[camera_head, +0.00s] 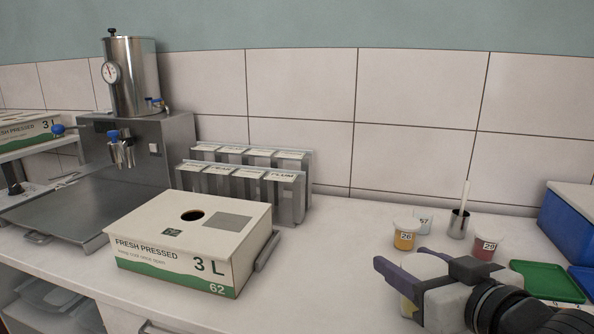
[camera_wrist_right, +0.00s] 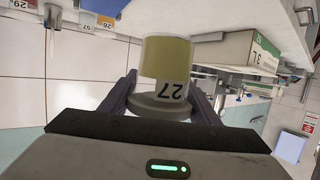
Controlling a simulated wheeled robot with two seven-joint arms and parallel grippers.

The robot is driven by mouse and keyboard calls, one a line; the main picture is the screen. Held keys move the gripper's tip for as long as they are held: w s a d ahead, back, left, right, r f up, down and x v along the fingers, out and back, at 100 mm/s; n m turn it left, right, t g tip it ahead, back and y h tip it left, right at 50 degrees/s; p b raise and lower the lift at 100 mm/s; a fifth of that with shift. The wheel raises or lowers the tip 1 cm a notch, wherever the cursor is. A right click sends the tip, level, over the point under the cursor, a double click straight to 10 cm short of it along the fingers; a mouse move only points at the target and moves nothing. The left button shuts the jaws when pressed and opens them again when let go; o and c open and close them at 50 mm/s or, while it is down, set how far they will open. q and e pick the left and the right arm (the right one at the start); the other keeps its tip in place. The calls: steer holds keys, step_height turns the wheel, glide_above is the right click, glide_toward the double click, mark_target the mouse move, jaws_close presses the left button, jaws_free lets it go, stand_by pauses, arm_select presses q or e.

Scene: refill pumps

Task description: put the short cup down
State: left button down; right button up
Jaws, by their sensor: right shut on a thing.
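My right gripper (camera_head: 402,282) is at the lower right of the head view, above the front part of the counter. It is shut on a short cup with a yellow body and a label reading 27 (camera_wrist_right: 166,58). In the right wrist view the cup appears upside down, its grey lid end between the two fingers. In the head view a yellow bit of this cup (camera_head: 407,306) shows below the fingers; the gripper hides most of it. I cannot tell how far its base is from the counter. My left gripper is not in view.
Cup 26 (camera_head: 405,236), cup 57 (camera_head: 424,221) and cup 29 (camera_head: 484,249) stand behind the gripper, with a metal holder (camera_head: 459,224). A green tray (camera_head: 547,281) and blue bin (camera_head: 568,228) are at right. The counter between the 3 L box (camera_head: 190,235) and gripper is clear.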

steer(key=s+d+f+n+g+y, duration=0.3)
steer(key=s+f+n+g+y, duration=0.2)
steer(key=s+f+n+y, duration=0.3)
steer(key=s+f, duration=0.2)
steer(key=s, duration=0.2)
steer(key=shift+s+f+g, duration=0.15)
steer(key=shift+s+g, duration=0.1)
steer(key=shift+g, duration=0.05)
steer(key=shift+s+f, duration=0.1)
